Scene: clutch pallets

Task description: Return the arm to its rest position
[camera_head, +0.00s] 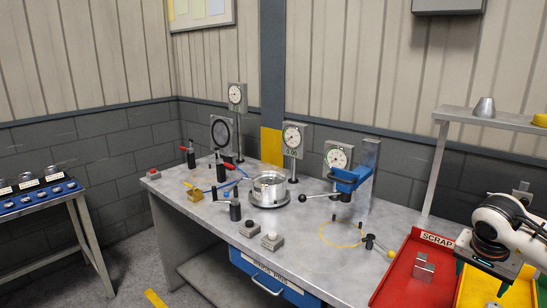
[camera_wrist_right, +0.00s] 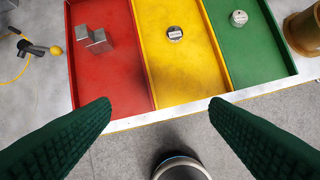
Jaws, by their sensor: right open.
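My right arm (camera_head: 505,225) reaches in from the right edge of the head view, over the sorting trays. My right gripper (camera_wrist_right: 161,103) is open in the right wrist view, with its two dark green fingers wide apart and nothing between them. In the head view the right gripper (camera_head: 482,277) hangs above the yellow tray section and partly hides it. My left arm and gripper do not show in either view.
The red SCRAP tray (camera_head: 393,285) holds grey metal blocks (camera_wrist_right: 94,38). The yellow tray (camera_wrist_right: 165,75) and green tray (camera_wrist_right: 235,55) each hold a small round part. The workbench (camera_head: 320,270) carries dial gauges and a blue press (camera_head: 350,178). A shelf (camera_head: 500,121) stands at right.

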